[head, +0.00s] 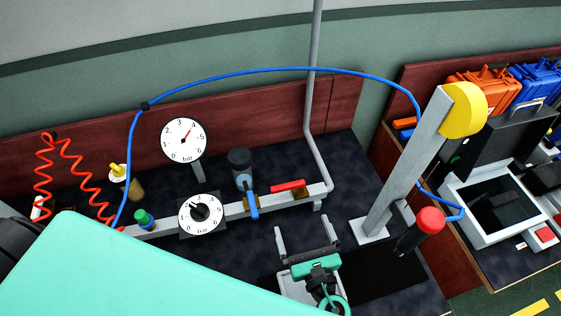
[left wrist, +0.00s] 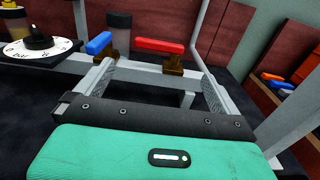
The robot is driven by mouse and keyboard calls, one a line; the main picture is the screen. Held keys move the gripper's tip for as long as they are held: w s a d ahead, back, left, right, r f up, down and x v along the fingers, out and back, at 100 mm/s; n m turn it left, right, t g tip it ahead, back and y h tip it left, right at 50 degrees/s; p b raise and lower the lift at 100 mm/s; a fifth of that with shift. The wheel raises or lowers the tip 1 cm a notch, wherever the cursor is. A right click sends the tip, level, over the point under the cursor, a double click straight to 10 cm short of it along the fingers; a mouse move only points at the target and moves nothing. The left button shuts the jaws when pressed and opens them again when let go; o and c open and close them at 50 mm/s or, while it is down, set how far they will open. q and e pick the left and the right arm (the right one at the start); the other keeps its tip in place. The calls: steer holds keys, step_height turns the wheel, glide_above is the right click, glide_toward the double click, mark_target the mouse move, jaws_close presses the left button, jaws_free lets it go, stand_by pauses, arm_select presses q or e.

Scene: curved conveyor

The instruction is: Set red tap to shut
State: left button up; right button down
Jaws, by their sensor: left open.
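The red tap (head: 288,186) is a red lever on a brass body, mounted on the grey pipe near its right end. In the head view its lever lies roughly along the pipe. In the left wrist view the red tap (left wrist: 160,45) shows its lever lying crosswise, beyond my fingers. My left gripper (head: 306,232) is open and empty, just in front of the pipe and apart from the tap. Its two fingers also show in the left wrist view (left wrist: 155,85), spread to either side of the red lever. My right gripper is not in view.
A blue tap (head: 252,203) sits left of the red one, its lever across the pipe. A dial (head: 201,213) and a gauge (head: 185,140) stand further left. A blue hose (head: 250,71) arches above.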

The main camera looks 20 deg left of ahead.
mark_target(289, 188)
arm_select(q)
steer(key=p+x, duration=0.3)
steer(key=x, duration=0.9)
steer(key=shift+w+a+r, duration=0.2)
steer(key=shift+w+a, duration=0.05)
steer(key=shift+w, duration=0.05)
steer(key=shift+w+a+f, duration=0.1)
steer(key=shift+w+a, duration=0.2)
steer(key=shift+w, duration=0.15)
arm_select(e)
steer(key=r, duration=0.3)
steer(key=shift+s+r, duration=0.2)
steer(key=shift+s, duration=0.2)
arm_select(q)
steer(key=c, duration=1.2)
steer(key=shift+o, duration=0.2)
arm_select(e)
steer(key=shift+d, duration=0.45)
